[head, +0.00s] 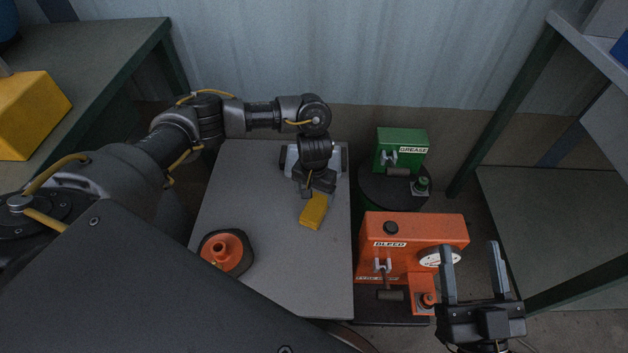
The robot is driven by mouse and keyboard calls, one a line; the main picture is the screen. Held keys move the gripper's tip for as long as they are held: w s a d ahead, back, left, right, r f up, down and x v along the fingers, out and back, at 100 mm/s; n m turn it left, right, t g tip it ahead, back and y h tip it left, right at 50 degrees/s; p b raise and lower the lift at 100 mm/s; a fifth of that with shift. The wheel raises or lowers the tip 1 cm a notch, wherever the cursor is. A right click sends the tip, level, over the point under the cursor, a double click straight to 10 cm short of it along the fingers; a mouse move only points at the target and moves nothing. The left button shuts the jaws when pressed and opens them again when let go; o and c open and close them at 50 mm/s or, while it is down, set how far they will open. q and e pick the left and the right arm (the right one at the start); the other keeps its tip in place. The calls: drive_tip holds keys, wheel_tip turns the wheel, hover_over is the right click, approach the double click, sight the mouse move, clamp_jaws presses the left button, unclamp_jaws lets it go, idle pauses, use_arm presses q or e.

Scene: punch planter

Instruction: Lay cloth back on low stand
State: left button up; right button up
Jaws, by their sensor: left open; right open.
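A small yellow folded piece, which looks like the cloth (313,213), lies on the grey top of the low stand (275,275), near its right edge. My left gripper (317,188) is open and points down just behind the cloth, covering its far end. I cannot tell whether the fingers touch it. My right gripper (472,252) is open and empty at the lower right, beside the orange machine, with its fingers pointing away from me.
An orange funnel-like part (223,250) in a dark dish stands on the stand's left side. An orange machine marked BLEED (410,232) and a green GREASE unit (402,147) stand right of the stand. A green-legged table (560,220) is at far right.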

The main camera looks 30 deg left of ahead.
use_arm(q)
drive_tip(key=shift+r+p, duration=0.65)
drive_tip(key=shift+r, duration=0.8)
use_arm(e)
drive_tip(key=shift+w+d+f+m+g+h, duration=0.15)
drive_tip(key=shift+w+d+f+g+h, duration=0.1)
drive_tip(key=shift+f+g+h, duration=0.55)
drive_tip(key=shift+w+d+f+m+g+h, duration=0.1)
drive_tip(key=shift+w+d+f+g+h, duration=0.2)
drive_tip(key=shift+f, duration=0.75)
drive_tip(key=shift+w+d+f+m+g+h, duration=0.2)
drive_tip(key=shift+f+g+h, duration=0.3)
drive_tip(key=shift+f+h, duration=0.35)
drive_tip(key=shift+f, duration=0.1)
